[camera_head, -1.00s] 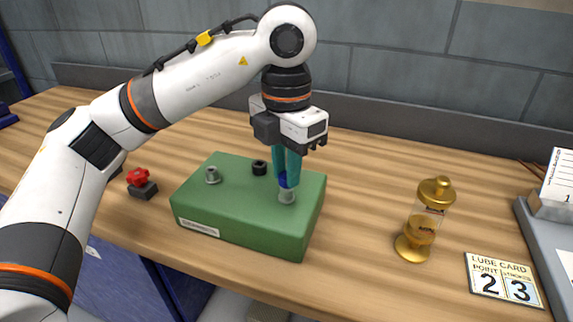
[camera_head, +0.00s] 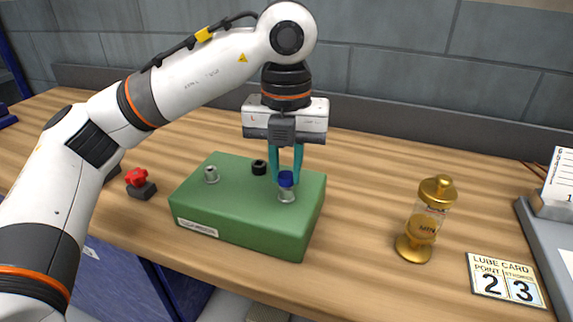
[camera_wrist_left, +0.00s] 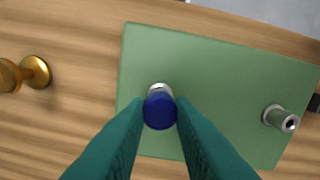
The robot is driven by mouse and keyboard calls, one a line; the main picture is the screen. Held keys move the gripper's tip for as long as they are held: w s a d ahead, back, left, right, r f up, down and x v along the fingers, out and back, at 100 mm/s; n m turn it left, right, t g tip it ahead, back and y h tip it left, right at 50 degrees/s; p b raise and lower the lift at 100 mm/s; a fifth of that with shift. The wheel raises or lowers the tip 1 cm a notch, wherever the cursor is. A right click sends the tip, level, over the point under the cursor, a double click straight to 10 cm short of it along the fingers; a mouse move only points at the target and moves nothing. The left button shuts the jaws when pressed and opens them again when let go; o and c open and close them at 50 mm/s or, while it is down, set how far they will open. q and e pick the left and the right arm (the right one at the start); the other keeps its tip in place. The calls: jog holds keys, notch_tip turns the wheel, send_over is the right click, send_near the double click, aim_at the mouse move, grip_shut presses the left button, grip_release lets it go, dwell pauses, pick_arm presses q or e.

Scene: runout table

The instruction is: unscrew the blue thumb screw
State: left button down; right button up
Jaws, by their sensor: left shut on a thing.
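The blue thumb screw (camera_head: 286,179) sits on top of a silver post (camera_head: 287,195) at the right of the green block (camera_head: 240,235). My left gripper (camera_head: 286,175) comes down from above, its teal fingers shut on the blue thumb screw. The left wrist view shows the round blue head (camera_wrist_left: 159,111) between the two fingertips, with the silver post (camera_wrist_left: 160,89) partly showing behind it. Whether threads are exposed cannot be told. My right gripper is in neither view.
A second silver post (camera_head: 211,175) and a black knob (camera_head: 259,167) stand on the block. A red knob (camera_head: 137,177) on a dark base is to the left. A brass oiler (camera_head: 414,247) and a lube card (camera_head: 505,281) lie to the right, with clear wood between.

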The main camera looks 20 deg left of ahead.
pick_arm(q)
jog(key=shift+s+d+f, duration=0.1)
jog(key=shift+f, duration=0.15)
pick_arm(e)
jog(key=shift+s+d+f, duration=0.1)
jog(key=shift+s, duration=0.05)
pick_arm(q)
jog(key=n, duration=0.3)
jog(key=shift+n, duration=1.3)
jog(key=shift+n+b, duration=0.3)
jog(key=shift+n, duration=0.1)
jog(key=shift+r, duration=0.1)
jog(key=c, duration=1.5)
grip_release()
jog(key=shift+d, duration=0.1)
jog(key=shift+o, duration=0.9)
jog(key=shift+d+r, duration=0.1)
jog(key=shift+d, duration=0.05)
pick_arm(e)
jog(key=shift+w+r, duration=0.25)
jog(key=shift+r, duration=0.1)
